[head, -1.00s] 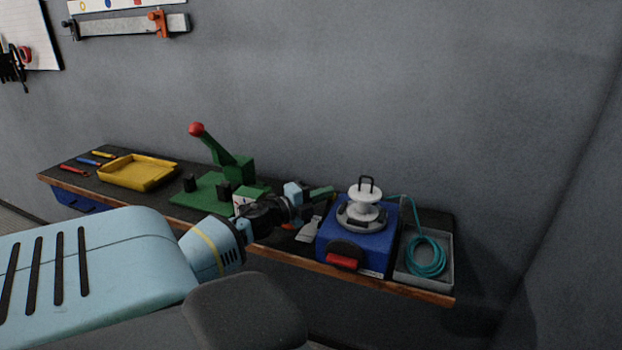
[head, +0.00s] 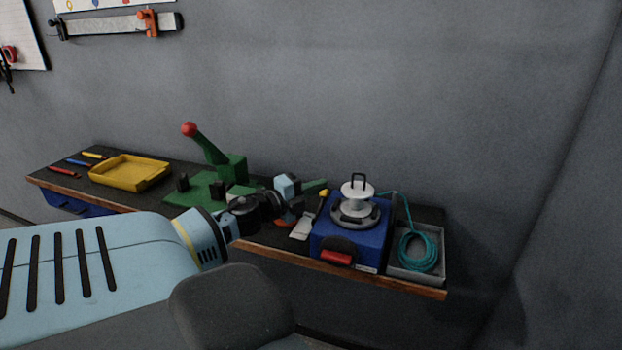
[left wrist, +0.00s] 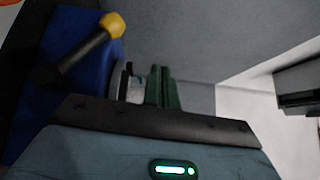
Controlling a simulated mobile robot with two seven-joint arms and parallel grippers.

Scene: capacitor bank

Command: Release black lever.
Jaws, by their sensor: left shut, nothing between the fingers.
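The black lever (left wrist: 84,53) with a yellow knob (left wrist: 114,25) stands out from the side of a blue box (left wrist: 62,38) in the left wrist view. In the head view the yellow knob (head: 324,193) shows at the left side of the blue box (head: 346,240), just below my fingertips. My left gripper (head: 318,185) has green fingers, shut and empty, close to the knob. The fingers (left wrist: 163,88) show apart from the lever in the left wrist view. A white spool-shaped part with a black handle (head: 357,190) stands on the box. My right gripper is not in view.
A grey tray (head: 417,272) with a coiled teal cable (head: 418,252) is right of the box. A green press (head: 232,168) with a red-knobbed lever, a yellow tray (head: 130,183) and several tools lie to the left. The wall is behind the bench.

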